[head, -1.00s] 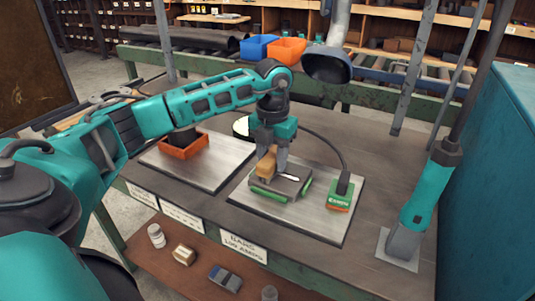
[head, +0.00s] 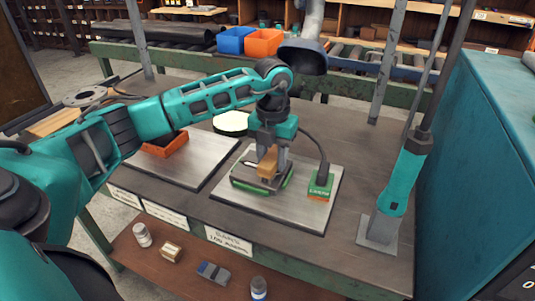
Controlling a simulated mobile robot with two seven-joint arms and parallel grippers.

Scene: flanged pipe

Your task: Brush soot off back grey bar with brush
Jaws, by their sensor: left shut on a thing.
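My left gripper (head: 268,163) is shut on a brush with a tan wooden block (head: 267,162). It holds the brush low over a small grey fixture with green edges (head: 258,185), towards its back right. The fixture sits on a grey metal plate (head: 310,215). The back grey bar is partly hidden behind the brush and fingers. I cannot tell whether the bristles touch it, and soot is too small to make out. A short white strip (head: 249,163) shows to the left of the brush. My right gripper is not in view.
A green block with a cable (head: 320,186) stands close right of the brush. A second plate (head: 190,170) with an orange tray (head: 165,146) lies left. A teal post on a grey foot (head: 390,205) stands right. Small items, including a white bottle (head: 142,235), sit on the lower shelf.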

